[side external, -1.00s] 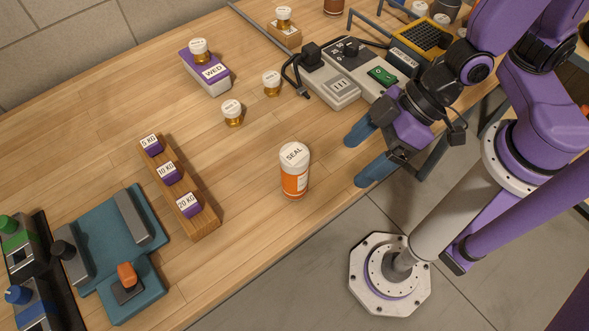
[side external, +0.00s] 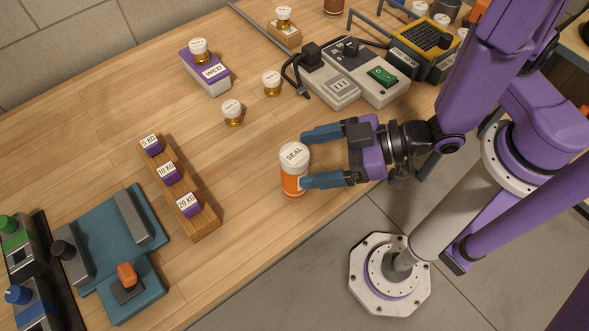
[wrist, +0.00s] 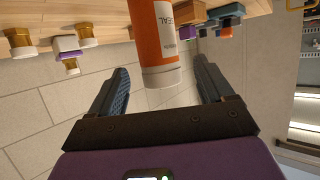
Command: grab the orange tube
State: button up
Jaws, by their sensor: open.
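The orange tube (side external: 294,184) stands upright near the table's front edge, with a white cap marked SEAL and a white label. My gripper (side external: 304,160) is open at the tube's right side in the side view, its blue fingers pointing left. One fingertip is just behind the tube and the other overlaps its front right edge. In the wrist view the tube (wrist: 157,45) appears between and beyond the open fingers (wrist: 160,82), with space to either side. I cannot tell whether either finger touches it.
A wooden rack (side external: 180,195) with purple weights lies left of the tube. Small amber jars (side external: 232,114) stand behind it. A grey device with a green switch (side external: 383,76) is at the back right. Bare tabletop surrounds the tube.

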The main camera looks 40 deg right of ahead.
aim_at(285, 164)
jog(key=shift+x, duration=2.9)
jog(key=c, duration=1.2)
